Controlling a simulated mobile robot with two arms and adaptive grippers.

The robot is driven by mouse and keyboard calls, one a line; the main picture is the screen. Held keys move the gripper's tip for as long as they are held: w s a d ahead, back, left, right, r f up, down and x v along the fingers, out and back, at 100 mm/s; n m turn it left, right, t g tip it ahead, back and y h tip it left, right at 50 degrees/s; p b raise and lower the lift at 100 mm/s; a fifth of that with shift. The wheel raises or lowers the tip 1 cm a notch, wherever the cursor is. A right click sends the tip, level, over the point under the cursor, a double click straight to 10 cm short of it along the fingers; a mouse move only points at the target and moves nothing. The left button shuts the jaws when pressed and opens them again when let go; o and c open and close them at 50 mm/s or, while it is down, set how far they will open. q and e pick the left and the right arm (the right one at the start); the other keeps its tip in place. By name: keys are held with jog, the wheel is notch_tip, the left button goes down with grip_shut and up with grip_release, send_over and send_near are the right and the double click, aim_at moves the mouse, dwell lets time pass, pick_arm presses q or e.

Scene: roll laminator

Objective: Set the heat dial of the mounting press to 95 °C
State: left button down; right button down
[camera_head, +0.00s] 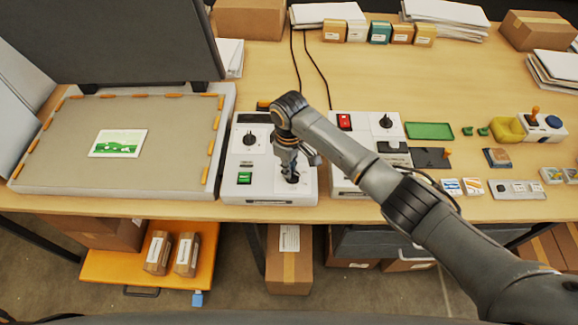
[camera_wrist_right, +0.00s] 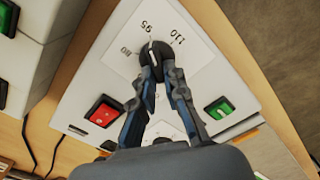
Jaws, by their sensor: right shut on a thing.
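The heat dial (camera_wrist_right: 153,58) is a dark knob on a white plate printed 80, 95 and 110 in the right wrist view. Its white pointer line appears to point at or close to 95. My right gripper (camera_head: 291,178) reaches down to the front right of the left white control box (camera_head: 300,196). In the right wrist view my right gripper (camera_wrist_right: 154,74) is shut on the knob. In the head view the gripper and arm hide the knob. My left gripper is not in view.
The same box carries a green switch (camera_head: 244,178), a second dial (camera_head: 249,139) and a red switch (camera_wrist_right: 104,112). A second control box (camera_head: 345,186) stands close on the right, partly behind my arm. A large flat press bed (camera_head: 60,150) with a raised dark lid lies left.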

jog(key=shift+w, duration=0.1)
jog(key=c, duration=1.4)
grip_release()
jog(key=shift+d, duration=0.1)
notch_tip(320, 180, up, 12)
jog(key=shift+r, duration=0.1)
